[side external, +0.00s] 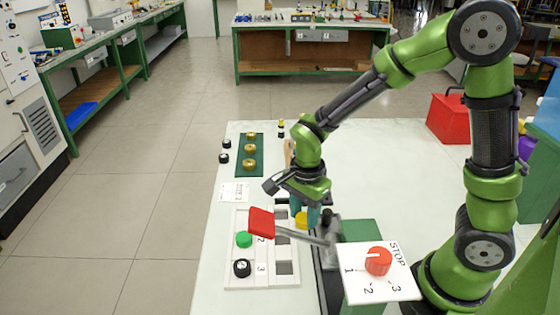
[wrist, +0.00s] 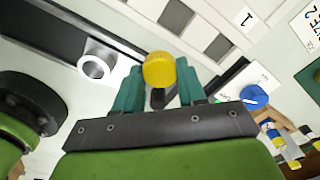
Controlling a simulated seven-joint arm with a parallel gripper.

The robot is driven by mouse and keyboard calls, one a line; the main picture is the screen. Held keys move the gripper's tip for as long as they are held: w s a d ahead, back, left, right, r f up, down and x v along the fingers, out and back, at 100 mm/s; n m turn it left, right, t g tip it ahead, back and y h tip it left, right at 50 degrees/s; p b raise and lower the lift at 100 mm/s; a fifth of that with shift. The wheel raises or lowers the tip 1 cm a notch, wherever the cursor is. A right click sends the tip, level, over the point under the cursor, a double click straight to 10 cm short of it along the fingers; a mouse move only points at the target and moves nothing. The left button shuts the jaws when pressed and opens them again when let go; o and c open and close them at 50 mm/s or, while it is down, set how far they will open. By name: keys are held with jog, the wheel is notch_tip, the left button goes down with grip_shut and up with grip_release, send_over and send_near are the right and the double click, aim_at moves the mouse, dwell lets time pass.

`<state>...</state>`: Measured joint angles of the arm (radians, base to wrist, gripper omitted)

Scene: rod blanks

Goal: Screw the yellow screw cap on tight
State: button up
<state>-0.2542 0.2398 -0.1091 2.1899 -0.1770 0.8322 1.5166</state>
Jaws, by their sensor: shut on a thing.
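The yellow screw cap (wrist: 159,70) is round with a ribbed edge and sits between the teal fingers of my gripper (wrist: 160,84) in the wrist view. My gripper is shut on it. In the side view the cap (side external: 301,219) shows as a small yellow patch beside the fingers of my gripper (side external: 312,217), which point down over the table near the white slotted board. What lies directly under the cap is hidden, so I cannot tell whether it touches a thread. A pale round ring (wrist: 97,63) with a dark opening stands apart, left of the fingers.
A lever with a red paddle (side external: 261,222) reaches across in front of my gripper. A red knob (side external: 378,262) sits on a white STOP plate. The white slotted board (side external: 262,283) holds a green and a black round piece. A green board (side external: 249,170) carries brass rounds behind.

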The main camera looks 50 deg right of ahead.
jog(key=w+d+r+m, duration=0.2)
jog(key=d+r, duration=0.1)
jog(key=d, duration=0.2)
jog(key=w+d+r+m, duration=0.2)
jog(key=d+r+m, duration=0.1)
jog(key=d, duration=0.2)
jog(key=w+d+r+m, duration=0.2)
jog(key=d+r+m, duration=0.1)
jog(key=d, duration=0.2)
jog(key=shift+w+d, duration=0.15)
jog(key=shift+w, duration=0.1)
jog(key=shift+s+r, duration=0.1)
jog(key=shift+s, duration=0.05)
jog(key=shift+a+f, duration=0.2)
jog(key=shift+f, duration=1.95)
jog(key=shift+f, duration=0.9)
jog(key=shift+f, duration=0.1)
jog(key=shift+c, duration=0.3)
jog(key=o, duration=1.5)
jog(key=shift+r, duration=0.2)
